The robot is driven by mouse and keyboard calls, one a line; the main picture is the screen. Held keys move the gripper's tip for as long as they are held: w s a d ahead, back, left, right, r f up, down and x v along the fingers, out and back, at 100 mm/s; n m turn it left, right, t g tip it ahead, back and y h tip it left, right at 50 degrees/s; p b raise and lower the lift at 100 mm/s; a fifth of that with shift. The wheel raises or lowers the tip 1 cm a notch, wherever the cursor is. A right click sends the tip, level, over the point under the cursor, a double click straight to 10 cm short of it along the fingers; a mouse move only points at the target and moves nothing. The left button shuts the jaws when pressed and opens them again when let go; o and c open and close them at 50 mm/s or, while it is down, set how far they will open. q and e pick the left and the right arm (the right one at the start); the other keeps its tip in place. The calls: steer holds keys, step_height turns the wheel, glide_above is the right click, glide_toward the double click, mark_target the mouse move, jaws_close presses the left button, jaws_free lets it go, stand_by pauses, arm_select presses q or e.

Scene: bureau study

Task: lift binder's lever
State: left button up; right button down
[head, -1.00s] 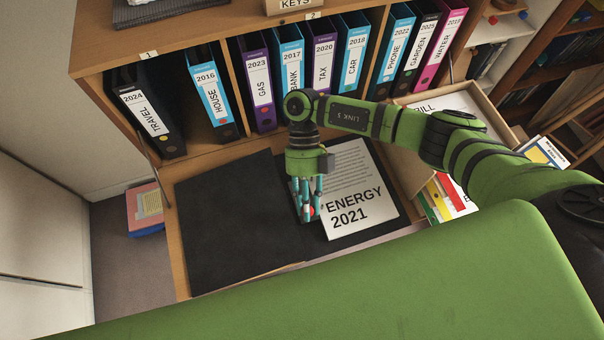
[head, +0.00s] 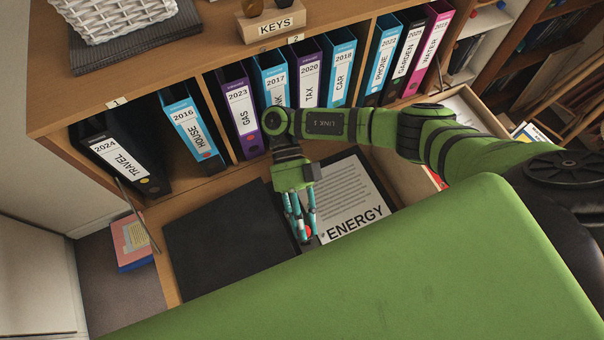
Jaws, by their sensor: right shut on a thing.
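The open binder lies flat on the desk, its black cover (head: 225,235) spread to the left. My right gripper (head: 305,236) points down beside the sheet's left edge, near the middle of the binder. Its teal fingers are shut around the red tip of the binder's lever (head: 307,232). The fingers and my body hide most of the lever and ring mechanism. My left gripper is not in view.
Several upright labelled binders, such as TRAVEL (head: 120,160) and HOUSE (head: 190,130), fill the shelf behind the desk. A KEYS box (head: 268,25) and a white wicker basket (head: 115,15) stand on top. A pink and blue stack (head: 133,243) lies low at left.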

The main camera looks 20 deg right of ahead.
steer(key=shift+s, duration=0.1)
steer(key=c, duration=1.3)
jaws_free()
steer(key=shift+r, duration=0.15)
step_height(320, 180, up, 10)
steer(key=shift+f, duration=0.1)
